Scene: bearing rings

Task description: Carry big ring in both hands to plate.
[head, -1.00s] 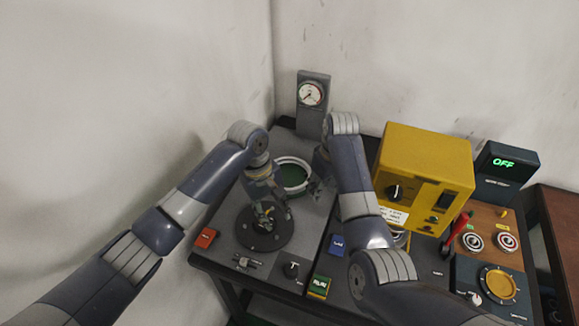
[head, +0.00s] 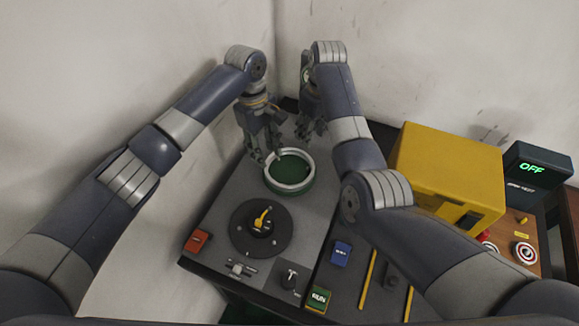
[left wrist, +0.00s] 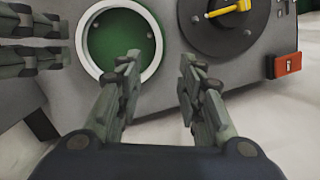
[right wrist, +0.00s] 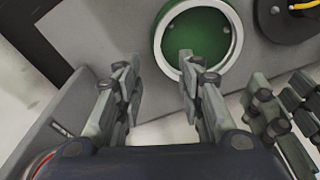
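The big ring (head: 312,184) is pale metal and lies flat around a green disc (head: 290,168) at the back of the grey worktop. The ring also shows in the left wrist view (left wrist: 88,60) and right wrist view (right wrist: 165,65). The dark round plate (head: 240,238), with a yellow handle at its centre, lies in front of the ring. My left gripper (head: 264,150) is open at the ring's back-left, one finger close to its rim. My right gripper (head: 308,135) is open behind the ring; one finger overlaps the rim in its wrist view. Contact is unclear.
An orange-red block (head: 197,241), a small lever fixture (head: 240,268) and a black knob (head: 290,281) line the front. A blue block (head: 341,251) and a green RUN block (head: 318,298) sit to the right. A yellow box (head: 450,170) stands right of my right arm.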

